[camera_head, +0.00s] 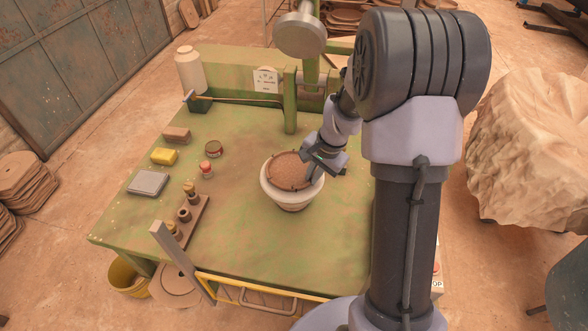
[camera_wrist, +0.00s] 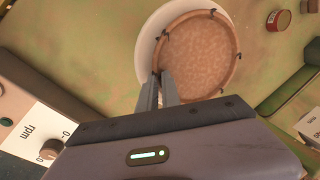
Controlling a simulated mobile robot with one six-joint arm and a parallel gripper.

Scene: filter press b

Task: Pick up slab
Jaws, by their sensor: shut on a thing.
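A round brown slab (camera_head: 289,171) with a thin rim and small dark marks around its edge lies over the white bowl (camera_head: 291,202) on the green table. The slab also shows in the wrist view (camera_wrist: 201,55), where the bowl's white rim (camera_wrist: 149,52) sticks out at its left. My gripper (camera_head: 314,165) reaches in from the right side of the bowl. In the wrist view its fingers (camera_wrist: 162,84) are shut on the slab's near edge. I cannot tell whether the slab rests on the bowl or hangs just above it.
A green press frame (camera_head: 290,100) stands behind the bowl. The table's front middle is clear.

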